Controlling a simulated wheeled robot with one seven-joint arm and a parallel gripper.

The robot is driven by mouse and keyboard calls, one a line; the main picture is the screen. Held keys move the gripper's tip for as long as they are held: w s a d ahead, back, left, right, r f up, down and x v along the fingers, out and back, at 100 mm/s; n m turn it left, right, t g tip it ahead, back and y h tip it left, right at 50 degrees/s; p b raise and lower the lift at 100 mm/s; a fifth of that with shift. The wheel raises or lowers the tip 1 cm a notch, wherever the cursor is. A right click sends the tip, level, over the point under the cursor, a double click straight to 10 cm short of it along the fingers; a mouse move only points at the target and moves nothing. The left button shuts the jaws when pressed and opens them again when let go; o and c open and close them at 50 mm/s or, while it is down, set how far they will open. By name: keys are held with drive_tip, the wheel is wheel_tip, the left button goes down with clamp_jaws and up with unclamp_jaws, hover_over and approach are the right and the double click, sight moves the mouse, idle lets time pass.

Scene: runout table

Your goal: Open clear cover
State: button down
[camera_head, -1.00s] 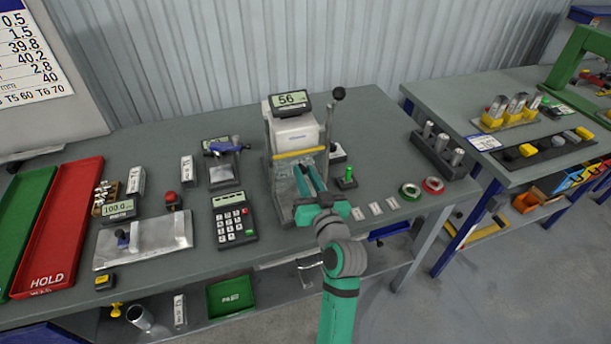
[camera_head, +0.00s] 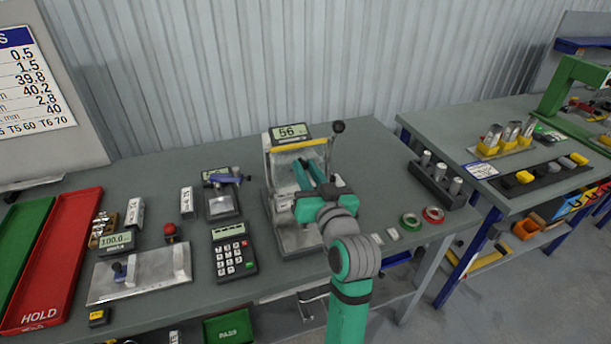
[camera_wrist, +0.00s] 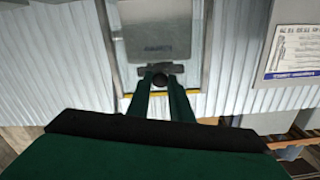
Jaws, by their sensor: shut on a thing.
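The clear cover (camera_head: 284,168) is on the bench machine in the middle of the head view. It is tilted up, with its yellow edge strip (camera_head: 299,146) just under the display reading 56. My gripper (camera_head: 308,166) is in front of the cover, its two fingers pointing at it.
A lever with a black ball (camera_head: 338,127) stands at the machine's right. A keypad unit (camera_head: 235,255) is at its left front. Green and red rings (camera_head: 411,220) and a block with metal cylinders (camera_head: 440,180) lie to the right.

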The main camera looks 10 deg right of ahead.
drive_tip(key=c, duration=1.6)
unclamp_jaws()
drive_tip(key=shift+o, duration=0.2)
drive_tip(key=v, duration=1.1)
